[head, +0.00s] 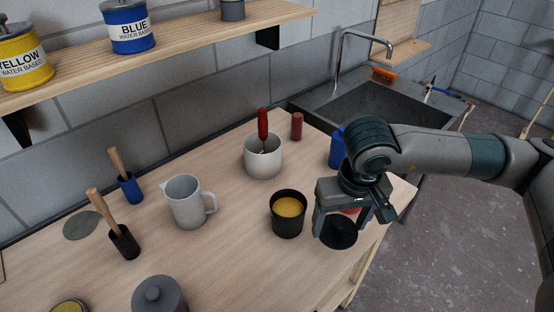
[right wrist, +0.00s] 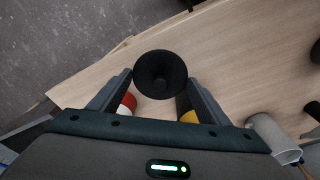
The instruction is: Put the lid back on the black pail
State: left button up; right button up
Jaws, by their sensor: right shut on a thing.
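The black pail (head: 287,222) stands open on the worktop with yellow paint inside. In the right wrist view a little of the yellow paint (right wrist: 189,117) shows behind a finger. My right gripper (head: 339,226) is just right of the pail in the head view, pointing down. It is shut on a round black lid (head: 338,236), which also shows between the fingers in the right wrist view (right wrist: 160,70). The lid is apart from the pail and appears to be above the worktop. My left gripper is not in view.
A red item (right wrist: 127,103) is partly hidden behind my right gripper. A blue container (head: 337,149) stands behind my wrist. A white pot (head: 263,160), a grey jug (head: 185,205) and a grey lidded pot (head: 158,298) stand around.

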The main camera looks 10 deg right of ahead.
jog(key=shift+w, duration=0.15)
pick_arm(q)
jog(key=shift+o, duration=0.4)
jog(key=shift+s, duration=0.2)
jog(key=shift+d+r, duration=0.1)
pick_arm(e)
jog(key=shift+r, duration=0.1)
jog(key=shift+w+a+r, duration=0.15)
pick_arm(q)
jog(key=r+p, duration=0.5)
jog(key=p, duration=0.1)
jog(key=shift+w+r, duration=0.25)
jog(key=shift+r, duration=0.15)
pick_arm(e)
jog(key=w+a+r+m, duration=0.7)
jog(key=w+a, duration=0.1)
jog(key=a, duration=0.1)
jog(key=shift+w+r+h, duration=0.25)
jog(key=shift+r+h, duration=0.1)
jog(key=shift+h, duration=0.05)
jog(key=shift+a+f, duration=0.1)
jog(key=shift+f, duration=0.05)
